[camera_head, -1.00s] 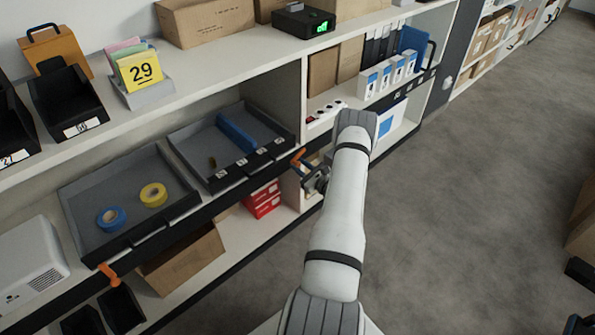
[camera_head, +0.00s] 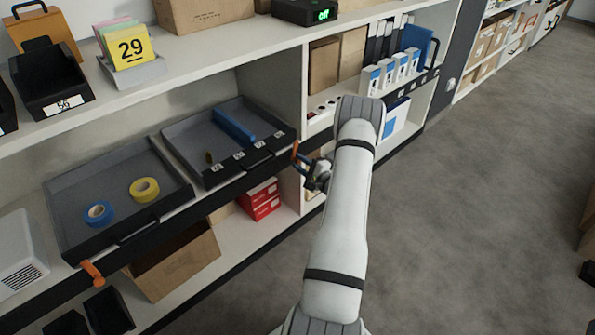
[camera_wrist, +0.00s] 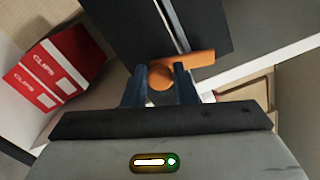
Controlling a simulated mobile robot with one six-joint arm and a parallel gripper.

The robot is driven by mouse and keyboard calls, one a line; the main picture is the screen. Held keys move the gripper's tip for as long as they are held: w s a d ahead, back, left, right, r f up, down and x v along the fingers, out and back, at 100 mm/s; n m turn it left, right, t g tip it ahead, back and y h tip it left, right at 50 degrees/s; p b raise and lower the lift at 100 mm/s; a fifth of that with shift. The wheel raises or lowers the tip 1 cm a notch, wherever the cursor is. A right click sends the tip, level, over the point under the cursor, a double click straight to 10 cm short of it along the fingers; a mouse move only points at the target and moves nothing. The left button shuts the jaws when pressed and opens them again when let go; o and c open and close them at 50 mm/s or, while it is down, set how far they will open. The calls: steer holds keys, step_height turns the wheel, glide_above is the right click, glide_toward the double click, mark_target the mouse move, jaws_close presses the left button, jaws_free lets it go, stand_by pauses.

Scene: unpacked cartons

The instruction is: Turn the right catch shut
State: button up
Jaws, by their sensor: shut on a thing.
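The right catch (camera_head: 295,153) is an orange lever at the front right corner of the right grey drawer (camera_head: 190,160). In the wrist view the orange catch (camera_wrist: 195,61) has a rounded end between my fingers, and its bar points right along the black drawer edge. My gripper (camera_wrist: 160,85) is shut on that rounded end. In the head view my gripper (camera_head: 308,168) is at the catch, partly hidden by my arm. The left catch (camera_head: 92,272), also orange, hangs at the left drawer's front left corner.
The left drawer (camera_head: 60,190) holds blue and yellow tape rolls. Red boxes (camera_head: 262,200) and an open carton (camera_head: 175,265) are on the shelf below. A shelf upright (camera_head: 305,90) stands by the right catch.

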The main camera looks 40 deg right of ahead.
steer(key=n+b, duration=0.2)
steer(key=shift+s+d+f+n+b, duration=0.1)
steer(key=shift+d+f+n+b, duration=0.05)
steer(key=shift+f+n+b, duration=0.25)
steer(key=shift+r+n+b, duration=0.1)
steer(key=shift+n+b, duration=0.5)
steer(key=shift+n, duration=0.2)
steer(key=shift+r, duration=0.1)
steer(key=o, duration=1)
steer(key=s, duration=0.2)
steer(key=s+p, duration=0.1)
steer(key=s, duration=0.2)
steer(key=s+p, duration=0.1)
steer(key=s, duration=0.1)
steer(key=shift+s+d, duration=0.25)
steer(key=shift+s, duration=0.1)
